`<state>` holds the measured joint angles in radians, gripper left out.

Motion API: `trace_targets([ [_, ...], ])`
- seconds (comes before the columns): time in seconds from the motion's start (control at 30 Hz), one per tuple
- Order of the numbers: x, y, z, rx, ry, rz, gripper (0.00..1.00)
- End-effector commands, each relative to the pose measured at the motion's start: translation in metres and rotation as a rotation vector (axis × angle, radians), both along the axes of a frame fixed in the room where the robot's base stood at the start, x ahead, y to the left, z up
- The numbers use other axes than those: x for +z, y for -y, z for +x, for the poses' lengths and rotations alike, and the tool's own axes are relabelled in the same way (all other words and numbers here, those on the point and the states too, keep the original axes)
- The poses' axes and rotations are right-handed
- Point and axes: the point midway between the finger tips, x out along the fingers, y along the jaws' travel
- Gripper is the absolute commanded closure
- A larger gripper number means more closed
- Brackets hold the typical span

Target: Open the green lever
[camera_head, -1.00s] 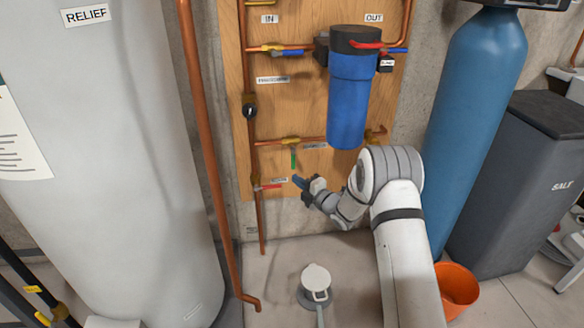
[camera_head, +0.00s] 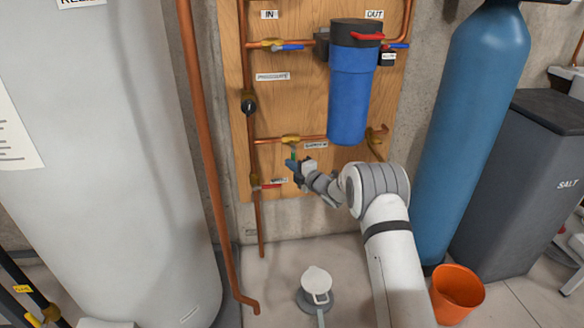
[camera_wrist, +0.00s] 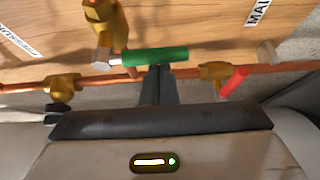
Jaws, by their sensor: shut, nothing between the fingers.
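The green lever (camera_wrist: 155,57) lies across the wrist view, reaching right from its brass valve (camera_wrist: 103,20). In the head view the green lever (camera_head: 293,153) hangs down below the brass valve (camera_head: 291,139) on the lower horizontal copper pipe. My gripper (camera_head: 291,164) is at the lever's lower part and partly hides it. In the wrist view my gripper (camera_wrist: 159,70) is shut, with its fingertips right at the green lever's near edge, about mid-length. Nothing is between the fingers. I cannot tell whether the tips touch the lever.
A red lever (camera_wrist: 233,82) sits just right of my fingers in the wrist view. A blue filter housing (camera_head: 349,100) hangs right of the valve. A white tank (camera_head: 100,150) and a vertical copper pipe (camera_head: 200,150) stand to the left. An orange bucket (camera_head: 457,291) is on the floor.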

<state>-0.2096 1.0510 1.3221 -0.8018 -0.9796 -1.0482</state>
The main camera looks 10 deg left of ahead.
Motion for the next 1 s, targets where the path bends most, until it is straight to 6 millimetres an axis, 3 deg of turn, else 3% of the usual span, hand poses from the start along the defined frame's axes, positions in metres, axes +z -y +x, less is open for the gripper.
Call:
trace_targets([
  [1.0,-0.0006,-0.0082,-0.0032,0.019,0.043,-0.126,1.0],
])
